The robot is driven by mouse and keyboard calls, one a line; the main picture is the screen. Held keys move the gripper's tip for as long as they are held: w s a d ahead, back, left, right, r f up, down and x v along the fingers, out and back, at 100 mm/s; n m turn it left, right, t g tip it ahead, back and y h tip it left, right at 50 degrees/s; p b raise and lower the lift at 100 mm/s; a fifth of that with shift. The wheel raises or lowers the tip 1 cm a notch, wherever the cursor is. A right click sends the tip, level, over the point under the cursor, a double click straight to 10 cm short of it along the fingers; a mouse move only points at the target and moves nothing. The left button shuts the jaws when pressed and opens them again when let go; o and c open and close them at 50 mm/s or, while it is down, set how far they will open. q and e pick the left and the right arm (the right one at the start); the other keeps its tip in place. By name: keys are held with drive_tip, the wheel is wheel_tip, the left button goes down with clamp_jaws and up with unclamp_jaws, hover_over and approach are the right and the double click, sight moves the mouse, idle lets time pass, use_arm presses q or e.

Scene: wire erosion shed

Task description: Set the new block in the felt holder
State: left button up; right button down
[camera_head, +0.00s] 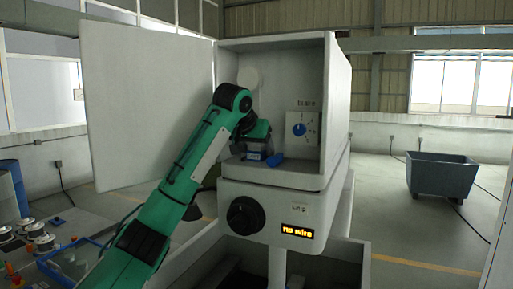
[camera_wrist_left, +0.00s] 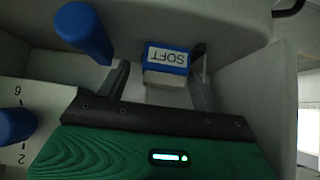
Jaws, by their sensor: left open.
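My left gripper (camera_head: 257,146) reaches into the open cabinet of the grey machine (camera_head: 276,206). In the left wrist view, its two dark fingers (camera_wrist_left: 162,62) stand apart on either side of a blue piece (camera_wrist_left: 168,57) with a white label reading SOFT, upside down. A pale grey block (camera_wrist_left: 165,80) shows against the blue piece, between the fingers. Gaps show beside it, and neither finger clearly touches it. I cannot tell whether the pale part is the new block or felt of the holder. My right gripper is not in view.
A blue lever (camera_wrist_left: 84,32) stands close to one finger. A dial with a blue knob (camera_head: 299,129) is on the cabinet's back wall. The door (camera_head: 146,110) stands open at left. A display (camera_head: 297,232) reads "no wire". Spools (camera_head: 37,230) sit at lower left; a bin (camera_head: 441,175) stands right.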

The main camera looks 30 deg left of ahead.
use_arm(q)
drive_tip(key=shift+a, duration=0.1)
drive_tip(key=b+v, duration=0.5)
drive_tip(key=v, duration=0.7)
drive_tip(key=shift+w, duration=0.1)
